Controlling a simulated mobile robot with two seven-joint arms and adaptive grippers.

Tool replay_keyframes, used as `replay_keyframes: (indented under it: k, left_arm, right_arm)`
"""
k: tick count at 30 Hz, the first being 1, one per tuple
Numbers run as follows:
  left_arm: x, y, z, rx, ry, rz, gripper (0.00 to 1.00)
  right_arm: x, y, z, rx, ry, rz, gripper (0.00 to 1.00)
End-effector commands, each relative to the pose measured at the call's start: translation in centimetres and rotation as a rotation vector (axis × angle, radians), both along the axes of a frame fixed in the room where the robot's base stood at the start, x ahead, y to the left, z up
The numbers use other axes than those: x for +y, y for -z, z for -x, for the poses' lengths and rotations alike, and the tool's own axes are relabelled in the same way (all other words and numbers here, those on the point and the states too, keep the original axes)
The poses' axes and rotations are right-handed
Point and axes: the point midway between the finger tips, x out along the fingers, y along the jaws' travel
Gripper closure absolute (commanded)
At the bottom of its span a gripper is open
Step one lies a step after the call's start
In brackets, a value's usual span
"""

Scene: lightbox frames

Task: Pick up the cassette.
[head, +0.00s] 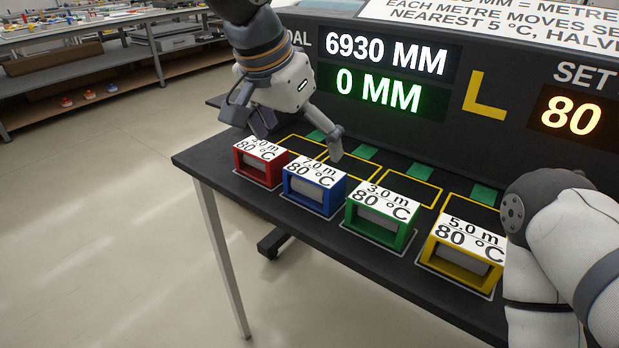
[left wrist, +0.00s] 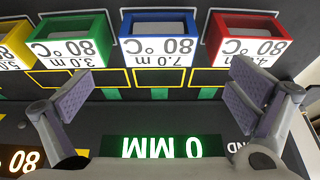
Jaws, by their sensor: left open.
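Four cassettes stand in a row along the table's front edge: a red cassette (head: 259,166), a blue cassette (head: 314,187), a green cassette (head: 380,221) marked 3.0 m and a yellow cassette (head: 464,258) marked 5.0 m. All are marked 80 °C. My left gripper (head: 299,138) is open and empty, above the table behind the red and blue cassettes. In the left wrist view, the scene is upside down, with the blue cassette (left wrist: 159,42) centred beyond the open fingers (left wrist: 165,98) and the red one (left wrist: 246,40) to its right. My right gripper is out of view.
Behind the cassettes lie empty yellow-outlined slots (head: 411,188) with green patches. A black display panel (head: 390,75) rises at the back, reading 6930 MM, 0 MM and 80. My right arm covers the table's right end. Shelves (head: 90,75) stand far left.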

Motion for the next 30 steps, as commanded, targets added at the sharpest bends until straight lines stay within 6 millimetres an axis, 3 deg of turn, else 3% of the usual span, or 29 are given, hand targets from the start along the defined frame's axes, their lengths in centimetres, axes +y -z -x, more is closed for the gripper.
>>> replay_keyframes:
  k: [1, 3, 10, 15, 24, 26, 30]
  left_arm:
    - [-0.3, 1.9, -0.3, 0.014, 0.002, -0.001, 0.00]
    - [-0.7, 3.5, -0.8, 0.015, 0.002, -0.001, 0.00]
    - [-1.4, 6.5, -1.9, 0.012, 0.001, 0.001, 0.00]
    - [-2.0, 9.6, -2.9, 0.013, 0.001, 0.001, 0.00]
    - [-2.3, 10.3, -3.3, 0.006, 0.001, 0.002, 0.00]
    - [-2.2, 10.3, -3.3, 0.007, 0.001, 0.001, 0.11]
    - [-2.2, 10.3, -3.3, 0.007, 0.001, 0.001, 0.43]
  right_arm:
    - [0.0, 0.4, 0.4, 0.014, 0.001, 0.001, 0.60]
    - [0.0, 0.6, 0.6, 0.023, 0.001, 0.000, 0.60]
    - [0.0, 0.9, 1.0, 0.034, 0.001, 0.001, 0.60]
    - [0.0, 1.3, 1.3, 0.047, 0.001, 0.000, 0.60]
    - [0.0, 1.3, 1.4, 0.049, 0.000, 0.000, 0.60]
    - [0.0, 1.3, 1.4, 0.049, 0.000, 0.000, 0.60]
    - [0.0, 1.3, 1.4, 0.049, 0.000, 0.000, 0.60]
